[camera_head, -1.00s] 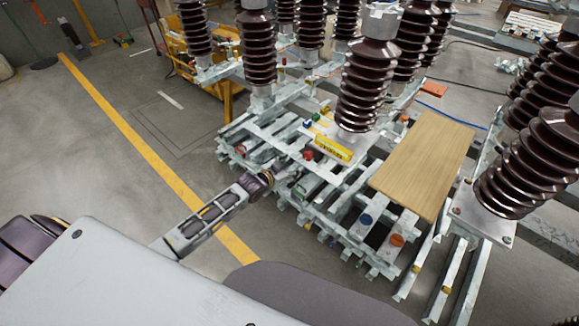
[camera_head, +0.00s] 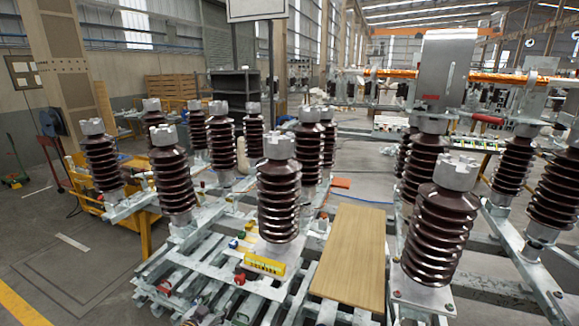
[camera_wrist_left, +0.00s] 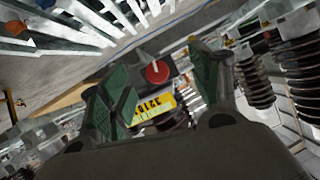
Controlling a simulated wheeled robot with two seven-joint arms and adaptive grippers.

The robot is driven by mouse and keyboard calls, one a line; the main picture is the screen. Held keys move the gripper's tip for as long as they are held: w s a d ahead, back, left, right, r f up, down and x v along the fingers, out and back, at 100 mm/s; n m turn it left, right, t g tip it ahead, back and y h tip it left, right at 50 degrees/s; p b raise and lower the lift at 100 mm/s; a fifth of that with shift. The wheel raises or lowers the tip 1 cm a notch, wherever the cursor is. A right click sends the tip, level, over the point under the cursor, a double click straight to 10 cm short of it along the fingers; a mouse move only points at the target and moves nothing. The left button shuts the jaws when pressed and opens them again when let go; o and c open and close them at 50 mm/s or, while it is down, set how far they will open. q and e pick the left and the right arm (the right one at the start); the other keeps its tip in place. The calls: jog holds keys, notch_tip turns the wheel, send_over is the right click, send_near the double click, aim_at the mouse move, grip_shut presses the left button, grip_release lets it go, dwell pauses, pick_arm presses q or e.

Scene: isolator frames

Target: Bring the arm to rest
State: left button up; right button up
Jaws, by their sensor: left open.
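My left gripper (camera_wrist_left: 160,66) shows in the left wrist view with its two green-padded fingers spread apart and nothing held between them. Beyond the fingers are a round red part (camera_wrist_left: 157,72) and a yellow labelled block (camera_wrist_left: 155,108). In the head view the yellow block (camera_head: 264,264) lies on the metal frame in front of a brown insulator (camera_head: 279,195). My right gripper is not in view.
A wooden board (camera_head: 350,255) lies on the frame right of the yellow block. Several ribbed brown insulators stand around it, with a large one (camera_head: 440,230) at the right. A yellow cart (camera_head: 105,205) stands at the left.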

pick_arm(q)
jog(key=s+a+f+g+y, duration=0.1)
jog(key=s+a+f, duration=0.3)
jog(key=f, duration=0.5)
jog(key=s+a+f+g+y, duration=0.2)
jog(key=a+f, duration=0.5)
jog(key=f, duration=0.2)
jog(key=s+a+f+n+g+y, duration=0.1)
jog(key=s+a+f+g, duration=0.2)
jog(key=s+f, duration=1)
jog(key=s+d+f+g, duration=0.2)
jog(key=s+f, duration=0.3)
jog(key=s, duration=0.4)
jog(key=s+d+f+n+g, duration=0.15)
jog(key=s+f, duration=0.25)
jog(key=s, duration=0.4)
jog(key=s+d+f+g, duration=0.1)
jog(key=s+d+f, duration=0.3)
jog(key=s, duration=0.5)
jog(key=s+d+f+g+h, duration=0.1)
jog(key=s+d+f, duration=0.1)
jog(key=s+d, duration=0.4)
jog(key=s, duration=0.4)
jog(key=shift+d+f, duration=0.15)
jog(key=shift+d, duration=0.25)
